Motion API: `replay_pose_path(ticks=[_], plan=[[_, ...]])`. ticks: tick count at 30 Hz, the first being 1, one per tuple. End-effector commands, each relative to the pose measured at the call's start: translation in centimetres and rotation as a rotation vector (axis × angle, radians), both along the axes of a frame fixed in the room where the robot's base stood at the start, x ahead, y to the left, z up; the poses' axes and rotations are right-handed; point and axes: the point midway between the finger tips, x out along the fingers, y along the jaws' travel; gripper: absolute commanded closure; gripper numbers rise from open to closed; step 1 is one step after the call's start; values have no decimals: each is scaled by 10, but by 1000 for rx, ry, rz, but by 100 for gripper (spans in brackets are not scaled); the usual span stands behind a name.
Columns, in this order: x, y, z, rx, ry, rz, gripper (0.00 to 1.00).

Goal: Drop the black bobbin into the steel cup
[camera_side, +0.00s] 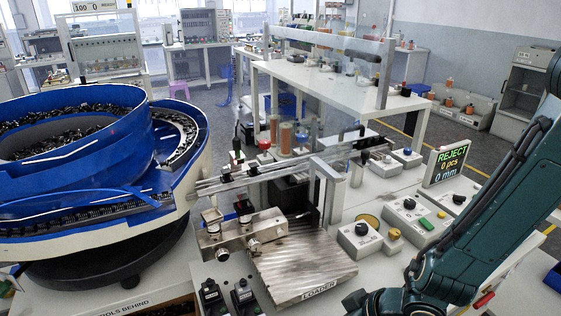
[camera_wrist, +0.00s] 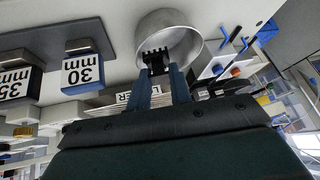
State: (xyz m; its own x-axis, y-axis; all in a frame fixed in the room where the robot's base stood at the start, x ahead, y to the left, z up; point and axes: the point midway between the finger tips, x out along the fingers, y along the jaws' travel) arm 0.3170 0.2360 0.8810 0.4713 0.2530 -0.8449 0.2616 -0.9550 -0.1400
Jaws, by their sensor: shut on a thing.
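In the wrist view, my gripper (camera_wrist: 160,72) is shut on a small black toothed piece, the black bobbin (camera_wrist: 156,59), held between its two blue fingers. The steel cup (camera_wrist: 192,50) is a round, shiny grey cup with its open mouth visible. The bobbin overlaps the cup's mouth in this view; I cannot tell its height over the rim. The cup's near edge is partly hidden by the fingers and bobbin. In the side view, my gripper, the bobbin and the cup are not visible.
The side view shows a ribbed loader plate (camera_side: 300,270), a blue bowl feeder (camera_side: 90,170) and control boxes (camera_side: 405,215).

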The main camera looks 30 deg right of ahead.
Motion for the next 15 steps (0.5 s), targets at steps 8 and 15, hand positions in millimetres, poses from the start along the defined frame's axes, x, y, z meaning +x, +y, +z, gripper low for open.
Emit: replay_pose_path(ticks=[8, 15], plan=[[0, 0, 0, 0, 0, 0, 54], [0, 0, 0, 0, 0, 0, 54]])
